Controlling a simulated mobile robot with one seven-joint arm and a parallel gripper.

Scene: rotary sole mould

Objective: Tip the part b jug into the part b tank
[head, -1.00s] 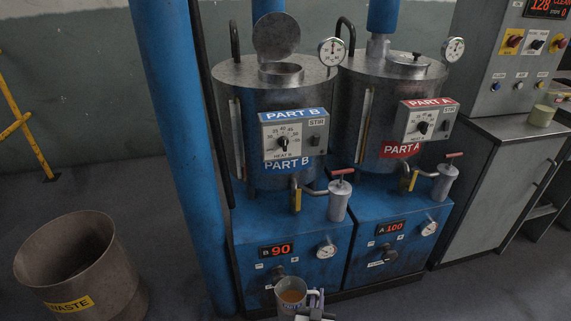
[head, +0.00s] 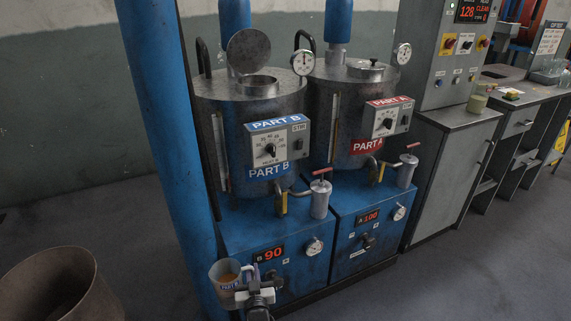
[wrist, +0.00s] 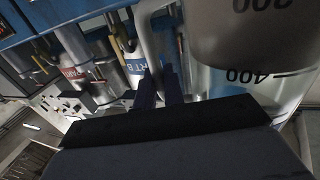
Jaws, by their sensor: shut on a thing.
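The part B tank (head: 238,135) is a steel cylinder with blue PART B labels on a blue base cabinet. Its round lid stands open above the filler neck (head: 258,85). In the wrist view the jug wall (wrist: 250,40) with printed graduations fills the upper right, and the fingers (wrist: 160,88) close around the handle.
The part A tank (head: 350,120), with its lid shut, stands right of the part B tank. A blue column (head: 165,130) rises close on the left. A waste bin (head: 60,285) stands at lower left. A grey control cabinet (head: 450,150) is at right.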

